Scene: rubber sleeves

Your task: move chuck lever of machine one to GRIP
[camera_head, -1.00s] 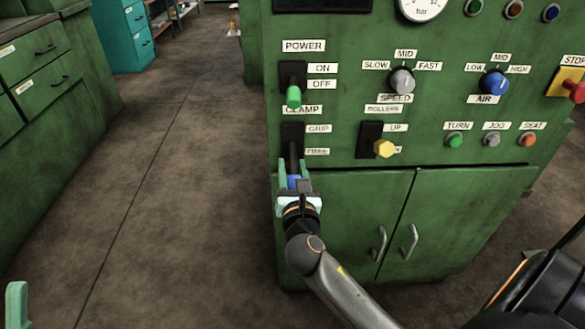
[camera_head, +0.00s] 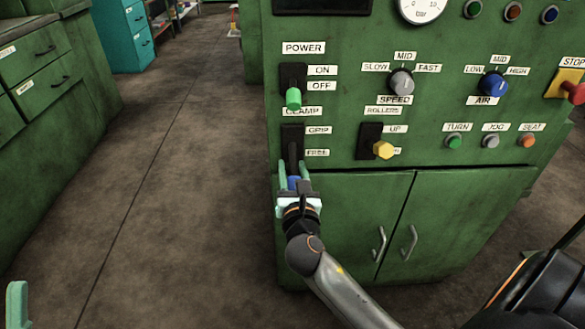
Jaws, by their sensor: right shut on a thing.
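The green machine's front panel carries a lever under the CLAMP label, in a black slot plate (camera_head: 292,138) marked GRIP above and FREE below. The clamp lever's blue knob (camera_head: 293,183) is at the lower end, near the FREE label (camera_head: 317,153). My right gripper (camera_head: 294,178) has its pale green fingers on either side of the blue knob and is shut on it. The gripper partly hides the knob. A green fingertip of my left gripper (camera_head: 17,303) shows at the lower left edge; its other finger is out of view.
Above is the green-knobbed POWER lever (camera_head: 293,99), pointing down. To the right are the yellow-knobbed ROLLERS lever (camera_head: 383,150), dials, push buttons and a red STOP button (camera_head: 573,92). Cabinet doors with handles (camera_head: 379,244) lie below. Open floor (camera_head: 180,190) is at left.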

